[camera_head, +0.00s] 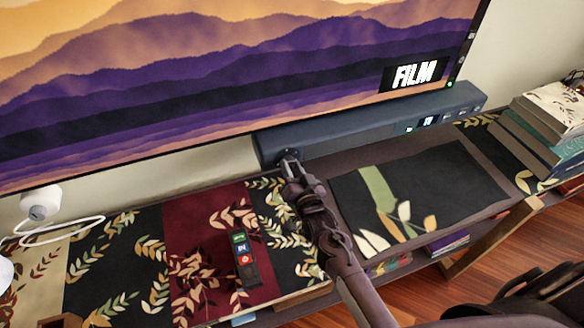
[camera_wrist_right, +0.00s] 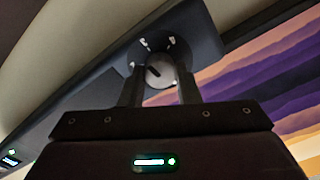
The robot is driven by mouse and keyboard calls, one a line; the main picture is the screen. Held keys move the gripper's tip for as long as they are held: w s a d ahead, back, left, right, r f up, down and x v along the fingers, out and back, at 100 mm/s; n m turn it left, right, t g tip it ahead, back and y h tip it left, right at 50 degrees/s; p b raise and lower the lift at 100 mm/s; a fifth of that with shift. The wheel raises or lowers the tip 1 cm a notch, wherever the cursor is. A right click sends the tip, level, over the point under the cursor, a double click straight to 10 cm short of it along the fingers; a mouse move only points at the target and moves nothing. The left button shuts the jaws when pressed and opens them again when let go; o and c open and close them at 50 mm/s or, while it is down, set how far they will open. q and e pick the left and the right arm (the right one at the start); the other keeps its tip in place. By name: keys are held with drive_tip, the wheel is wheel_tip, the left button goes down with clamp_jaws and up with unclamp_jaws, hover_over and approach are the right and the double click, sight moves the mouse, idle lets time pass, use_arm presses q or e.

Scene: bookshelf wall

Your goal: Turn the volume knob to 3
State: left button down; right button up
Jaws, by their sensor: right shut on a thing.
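The volume knob (camera_wrist_right: 156,72) is a small round dial with a dark pointer line. It sits on the left end of the dark soundbar (camera_head: 350,132), and white marks surround it in the right wrist view. The marks are too small to read. My right gripper (camera_head: 289,158) reaches up to the soundbar's left end and hides most of the knob in the head view. In the right wrist view its two fingers (camera_wrist_right: 160,83) stand on either side of the knob, shut on it. My left gripper is in neither view.
A large screen (camera_head: 220,70) showing "FILM" stands behind the soundbar. A remote (camera_head: 244,258) lies on the patterned shelf top (camera_head: 140,250). A white device with a cable (camera_head: 40,203) is at left. Books (camera_head: 545,125) are stacked at right.

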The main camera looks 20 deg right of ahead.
drive_tip(key=shift+s+f+m, duration=0.1)
drive_tip(key=shift+f+m, duration=0.15)
drive_tip(key=shift+m, duration=0.65)
drive_tip(key=o, duration=1)
drive_tip(key=shift+r, duration=0.15)
drive_tip(key=s+b, duration=0.1)
drive_tip(key=s, duration=0.6)
drive_tip(key=shift+s+d, duration=0.1)
drive_tip(key=shift+s, duration=0.3)
